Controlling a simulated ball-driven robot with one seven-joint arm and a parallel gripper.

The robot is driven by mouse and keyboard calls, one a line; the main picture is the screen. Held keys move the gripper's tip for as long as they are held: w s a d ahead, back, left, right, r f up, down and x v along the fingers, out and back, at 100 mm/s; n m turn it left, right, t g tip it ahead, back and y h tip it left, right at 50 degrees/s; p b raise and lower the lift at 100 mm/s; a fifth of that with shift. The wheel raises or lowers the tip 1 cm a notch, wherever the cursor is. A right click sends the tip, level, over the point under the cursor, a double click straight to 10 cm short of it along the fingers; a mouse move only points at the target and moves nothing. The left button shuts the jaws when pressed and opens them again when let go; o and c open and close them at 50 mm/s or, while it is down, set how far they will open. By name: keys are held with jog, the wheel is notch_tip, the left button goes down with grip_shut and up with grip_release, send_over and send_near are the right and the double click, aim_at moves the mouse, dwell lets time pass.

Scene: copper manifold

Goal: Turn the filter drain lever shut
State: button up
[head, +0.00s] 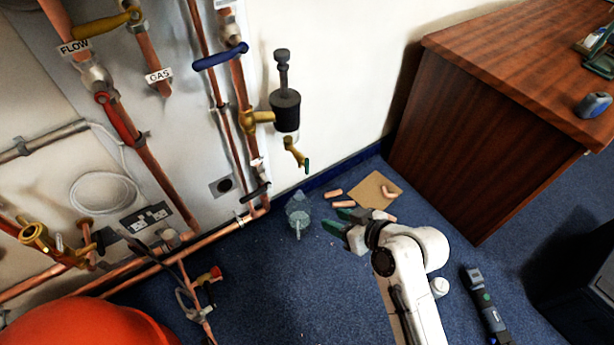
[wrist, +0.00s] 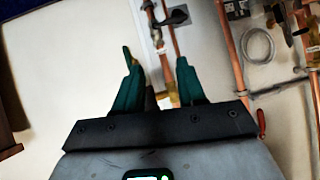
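The filter is a dark grey canister (head: 285,112) with a knobbed top, mounted on a brass fitting beside a vertical copper pipe. Below it hangs a brass drain valve (head: 294,150) with a small green-tipped lever (head: 307,166), pointing downward. My gripper (head: 337,220) has green fingers and is below and to the right of the drain in the head view, apart from it. In the wrist view the fingers of my gripper (wrist: 155,58) are spread, with no object clearly held. I cannot identify the drain lever in the wrist view.
Copper pipes carry a blue lever (head: 220,57), a red lever (head: 118,118) and a black lever (head: 256,191). A glass jar (head: 298,212), copper offcuts (head: 338,204) and a cardboard piece (head: 376,188) lie on the carpet. A wooden desk (head: 475,120) stands right.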

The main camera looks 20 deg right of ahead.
jog(key=w+f+t+b, duration=0.3)
jog(key=w+f+b, duration=0.1)
jog(key=w+b, duration=0.3)
jog(key=t+b, duration=0.5)
jog(key=b, duration=0.2)
send_near(309, 163)
jog(key=w, duration=0.1)
jog(key=shift+m, duration=0.3)
jog(key=b+x, duration=0.1)
jog(key=x, duration=0.9)
jog(key=shift+a, duration=0.2)
grip_shut()
